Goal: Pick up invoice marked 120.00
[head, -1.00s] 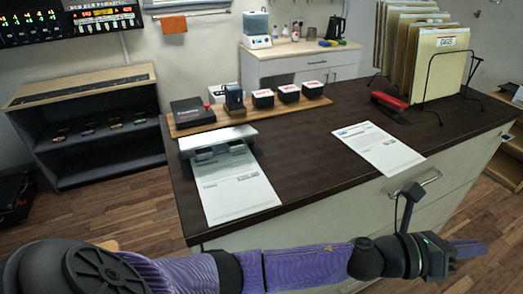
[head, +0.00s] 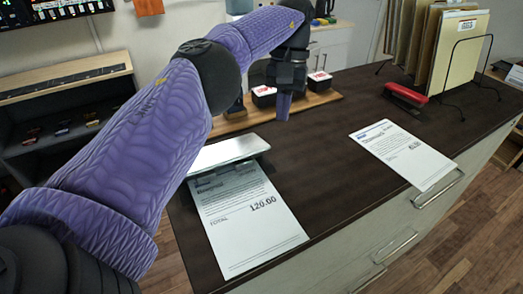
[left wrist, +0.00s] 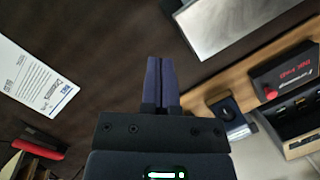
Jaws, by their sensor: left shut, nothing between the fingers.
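The invoice marked 120.00 (head: 250,225) lies flat on the dark desktop, its top end at a silver hole punch (head: 228,152). A second paper (head: 402,152) lies farther right near the desk edge; its figure is too small to read. It also shows at the left of the left wrist view (left wrist: 33,80). My left gripper (head: 284,107) is beyond the 120.00 invoice, in front of the wooden strip, pointing down. In the left wrist view its fingers (left wrist: 160,62) are together with nothing between them. My right gripper is in neither view.
A red stapler (head: 406,95) and a wire rack of folders (head: 455,60) stand at the back right. An ink pad box (left wrist: 285,78) shows in the left wrist view. Desktop between the papers is clear.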

